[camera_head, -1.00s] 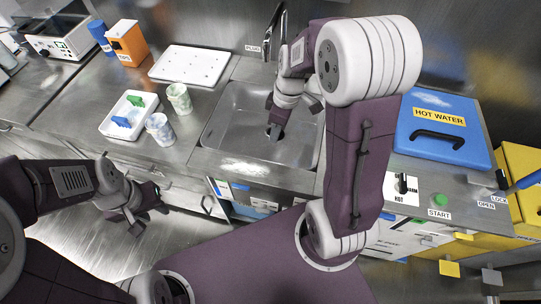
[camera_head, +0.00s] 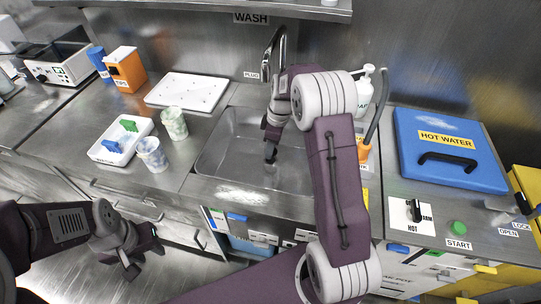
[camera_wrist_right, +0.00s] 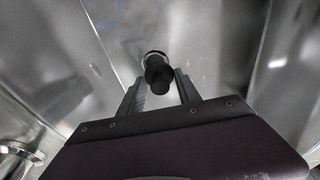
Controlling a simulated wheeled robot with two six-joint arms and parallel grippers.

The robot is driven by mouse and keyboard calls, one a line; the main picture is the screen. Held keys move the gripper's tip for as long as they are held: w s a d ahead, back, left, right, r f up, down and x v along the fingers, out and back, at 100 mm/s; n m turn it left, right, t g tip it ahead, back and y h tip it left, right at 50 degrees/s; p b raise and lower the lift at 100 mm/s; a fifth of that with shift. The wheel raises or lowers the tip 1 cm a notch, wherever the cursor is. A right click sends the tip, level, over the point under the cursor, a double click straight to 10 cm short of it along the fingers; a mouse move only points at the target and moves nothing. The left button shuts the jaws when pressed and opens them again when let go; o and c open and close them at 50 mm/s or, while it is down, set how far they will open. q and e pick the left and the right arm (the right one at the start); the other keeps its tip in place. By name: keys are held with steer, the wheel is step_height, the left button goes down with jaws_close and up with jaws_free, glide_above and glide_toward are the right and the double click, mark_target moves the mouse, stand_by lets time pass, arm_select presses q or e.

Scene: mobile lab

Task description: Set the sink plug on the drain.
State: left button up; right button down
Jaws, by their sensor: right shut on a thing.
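The steel sink (camera_head: 222,160) is in the middle of the head view. My right gripper (camera_head: 271,154) reaches down into the basin. In the right wrist view my right gripper (camera_wrist_right: 158,84) is shut on the dark sink plug (camera_wrist_right: 158,72), a short black cylinder between the fingers. A pale ring shows just beyond the plug; I cannot tell whether it is the drain's rim, or whether the plug touches the sink floor. The gripper hides the drain in the head view. My left gripper (camera_head: 143,262) is empty, fingers apart, in front of the counter at lower left.
The faucet (camera_head: 276,50) stands behind the sink. Cups (camera_head: 152,155) and a white tray (camera_head: 108,151) are left of it. A soap bottle (camera_head: 363,92) and an orange holder (camera_head: 363,150) stand right of it, partly behind my right arm. A blue-lidded bath (camera_head: 450,150) is farther right.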

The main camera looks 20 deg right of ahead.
mark_target(276, 151)
steer(key=shift+w+d+f, duration=0.1)
steer(key=shift+w+f, duration=0.15)
steer(key=shift+w, duration=0.15)
steer(key=shift+f+b, duration=0.7)
steer(key=shift+f, duration=1.3)
steer(key=shift+s, duration=0.1)
steer(key=shift+f, duration=0.15)
steer(key=c, duration=0.8)
jaws_free()
steer(key=shift+c, duration=0.2)
steer(key=r+p, duration=0.1)
steer(key=r, duration=0.3)
steer(key=d+r+p, duration=0.1)
steer(key=r, duration=0.3)
steer(key=s+r+p, duration=0.1)
steer(key=r, duration=0.3)
steer(key=shift+d+r, duration=0.15)
steer(key=shift+d, duration=0.05)
